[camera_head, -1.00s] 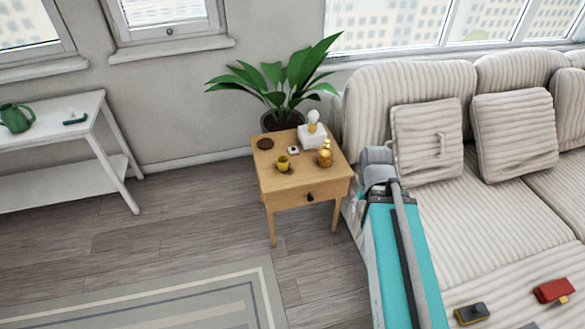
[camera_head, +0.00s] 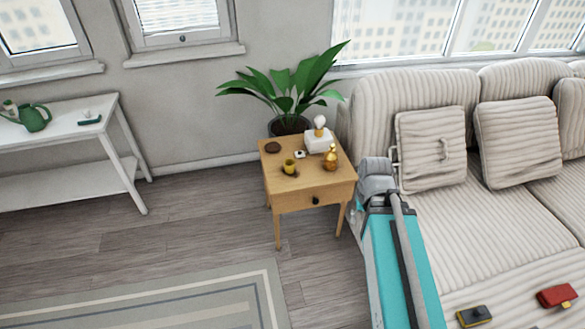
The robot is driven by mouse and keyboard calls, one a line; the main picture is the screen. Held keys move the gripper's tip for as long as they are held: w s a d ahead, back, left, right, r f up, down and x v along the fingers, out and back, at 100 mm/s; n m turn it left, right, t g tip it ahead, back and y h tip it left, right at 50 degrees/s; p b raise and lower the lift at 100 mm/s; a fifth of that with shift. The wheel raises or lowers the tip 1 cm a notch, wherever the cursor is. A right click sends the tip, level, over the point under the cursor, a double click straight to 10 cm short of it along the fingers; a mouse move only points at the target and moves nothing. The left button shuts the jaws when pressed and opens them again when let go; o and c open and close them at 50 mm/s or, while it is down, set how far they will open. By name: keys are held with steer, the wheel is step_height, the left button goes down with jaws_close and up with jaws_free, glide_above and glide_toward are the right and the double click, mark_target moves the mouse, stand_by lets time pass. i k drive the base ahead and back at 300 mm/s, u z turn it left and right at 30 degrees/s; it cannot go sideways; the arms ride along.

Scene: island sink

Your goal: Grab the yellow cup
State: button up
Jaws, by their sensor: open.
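The small yellow cup (camera_head: 289,167) stands upright on the wooden side table (camera_head: 285,190), near its front left part. My teal and grey arm (camera_head: 395,255) reaches up from the bottom right, and its grey joint (camera_head: 376,178) is beside the table's right side, in front of the sofa. The fingers of my gripper do not show. The cup is apart from the visible part of my arm.
A gold bottle (camera_head: 331,159), a white tissue box (camera_head: 318,140), a dark round coaster (camera_head: 272,147) and a small white item share the tabletop. A plant (camera_head: 290,90) stands behind. The sofa (camera_head: 490,210) fills the right. Open floor (camera_head: 195,225) lies left.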

mark_target(290, 163)
steer(key=u, duration=0.1)
steer(key=i, duration=0.95)
steer(key=z, duration=0.1)
